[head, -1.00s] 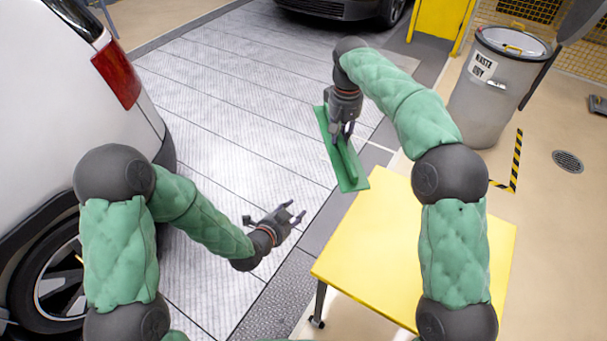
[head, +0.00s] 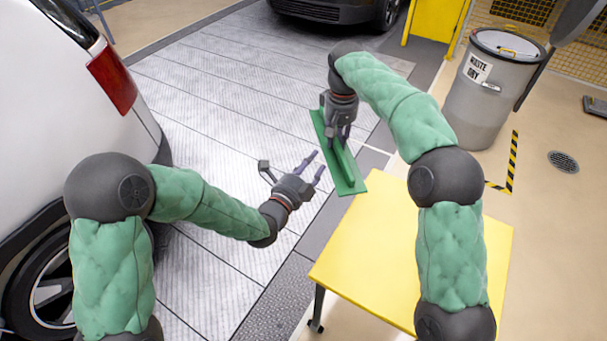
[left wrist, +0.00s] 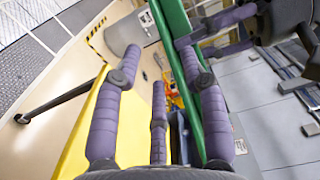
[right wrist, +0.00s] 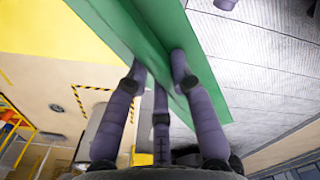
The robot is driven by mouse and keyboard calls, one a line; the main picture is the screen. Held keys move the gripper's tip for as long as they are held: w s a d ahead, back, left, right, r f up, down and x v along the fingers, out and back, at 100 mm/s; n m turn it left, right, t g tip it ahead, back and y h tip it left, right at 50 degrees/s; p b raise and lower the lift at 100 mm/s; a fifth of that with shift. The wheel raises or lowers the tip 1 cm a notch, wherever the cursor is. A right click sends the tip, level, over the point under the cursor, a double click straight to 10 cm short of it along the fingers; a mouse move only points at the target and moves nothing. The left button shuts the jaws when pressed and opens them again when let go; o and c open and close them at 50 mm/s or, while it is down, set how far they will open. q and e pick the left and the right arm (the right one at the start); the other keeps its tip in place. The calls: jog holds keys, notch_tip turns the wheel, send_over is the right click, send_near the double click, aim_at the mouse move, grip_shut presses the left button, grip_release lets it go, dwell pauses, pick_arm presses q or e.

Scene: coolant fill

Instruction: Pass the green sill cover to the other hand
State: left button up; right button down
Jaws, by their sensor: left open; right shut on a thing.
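The green sill cover (head: 349,175) is a long, narrow strip with a raised rib along it. My right gripper (head: 338,138) is shut on its rib and holds it in the air near the yellow table. In the right wrist view the sill cover (right wrist: 150,40) runs between the fingers of my right gripper (right wrist: 155,75). My left gripper (head: 318,170) is open and empty, just left of the sill cover in the head view. In the left wrist view the sill cover (left wrist: 185,65) passes near the fingers of my left gripper (left wrist: 160,80); I cannot tell whether they touch.
A yellow table (head: 400,250) stands below and right of the sill cover. A white vehicle (head: 60,110) is at the left. A grey waste bin (head: 490,90) stands at the back right. The floor grating (head: 220,90) between is clear.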

aim_at(323, 150)
pick_arm(q)
jog(key=shift+x, duration=3.2)
jog(key=shift+s, duration=0.1)
grip_shut()
pick_arm(e)
jog(key=c, duration=1)
grip_release()
notch_tip(323, 150, up, 10)
jog(key=shift+f, duration=0.1)
pick_arm(q)
jog(key=shift+r, duration=0.1)
pick_arm(e)
jog(key=shift+r, duration=1.1)
